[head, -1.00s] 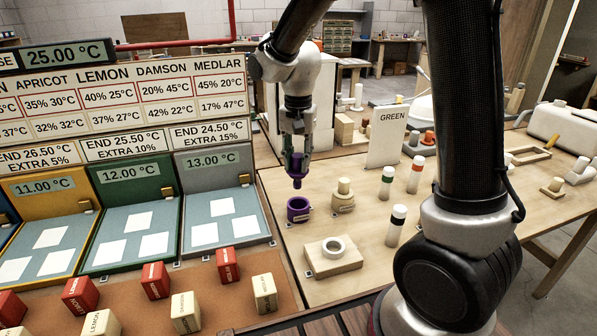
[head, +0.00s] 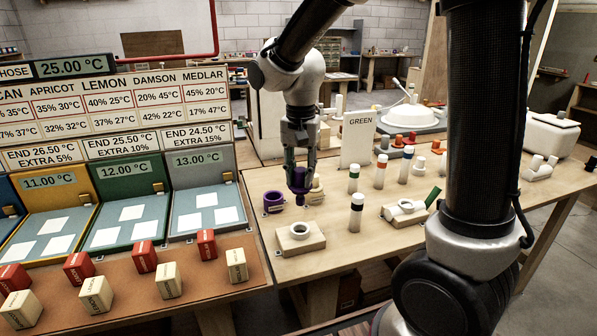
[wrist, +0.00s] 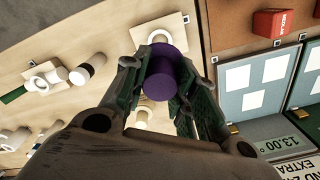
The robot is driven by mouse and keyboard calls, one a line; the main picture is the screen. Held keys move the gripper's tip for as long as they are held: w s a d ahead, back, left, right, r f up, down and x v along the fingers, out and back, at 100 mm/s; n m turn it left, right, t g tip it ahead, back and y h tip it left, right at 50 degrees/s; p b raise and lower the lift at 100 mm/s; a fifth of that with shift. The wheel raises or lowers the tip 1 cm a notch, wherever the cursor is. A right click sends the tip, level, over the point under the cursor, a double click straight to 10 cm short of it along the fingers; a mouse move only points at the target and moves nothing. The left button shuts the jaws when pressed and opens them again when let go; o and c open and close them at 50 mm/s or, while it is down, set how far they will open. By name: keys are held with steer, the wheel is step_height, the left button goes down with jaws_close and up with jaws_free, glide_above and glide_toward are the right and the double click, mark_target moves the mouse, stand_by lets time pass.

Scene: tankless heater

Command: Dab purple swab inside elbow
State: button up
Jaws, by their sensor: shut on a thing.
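My gripper (head: 298,158) points down and is shut on the purple swab (head: 298,181), a dark purple cylinder held upright above the bench. The swab (wrist: 168,78) also shows between the fingers in the wrist view. A white round fitting with an open top, likely the elbow (head: 300,231), sits in a wooden block in front of and below the swab. The swab is apart from it. In the wrist view the fitting (wrist: 159,37) is partly hidden behind the swab. An open purple pot (head: 273,202) stands left of the swab.
A cream stoppered piece (head: 316,191) stands close behind the swab. White capped tubes (head: 356,212) stand to the right, near another wooden block (head: 396,217) with a white fitting and a green piece. A GREEN card (head: 358,138) stands behind. Bare bench lies around the front block.

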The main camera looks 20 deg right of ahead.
mark_target(300, 200)
steer(key=shift+f, duration=3.55)
steer(key=shift+f, duration=0.4)
steer(key=shift+f, duration=0.85)
steer(key=shift+f, duration=0.25)
steer(key=shift+r, duration=1)
steer(key=shift+r, duration=3.1)
